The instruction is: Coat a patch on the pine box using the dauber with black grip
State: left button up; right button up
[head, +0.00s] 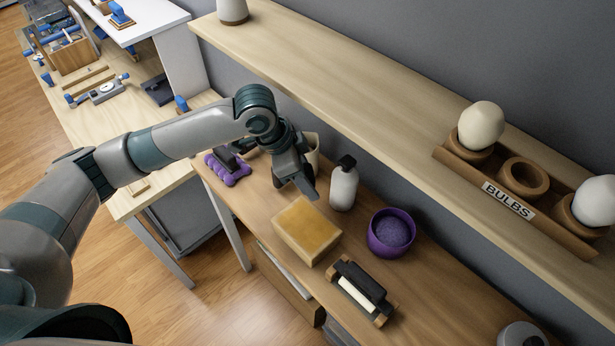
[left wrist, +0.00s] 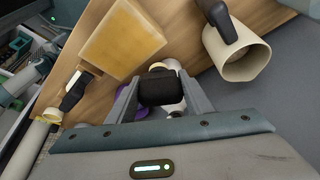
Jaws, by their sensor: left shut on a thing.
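The pine box (head: 306,231), a yellowish block, lies on the brown worktop in the head view. It also shows at upper left in the left wrist view (left wrist: 124,38). My left gripper (head: 304,183) is above the worktop just behind the box, apart from it. In the left wrist view its jaws (left wrist: 160,98) are shut on a black grip (left wrist: 158,90), which I take to be the dauber's. A small pale part shows just past the grip. The dauber's working end is mostly hidden. My right gripper is not in view.
A white bottle with black cap (head: 343,186), a purple bowl (head: 378,240) and a black roller in a wooden cradle (head: 363,287) stand near the box. A cream cup (left wrist: 245,60) and a purple-based tool (head: 235,176) are behind. A shelf (head: 340,92) overhangs the back.

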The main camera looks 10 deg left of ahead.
aim_at(309, 171)
pick_arm(q)
jog(key=shift+r, duration=0.35)
jog(key=r+p, duration=0.2)
jog(key=shift+p, duration=0.35)
jog(key=shift+r, duration=0.45)
jog(key=shift+b, duration=0.35)
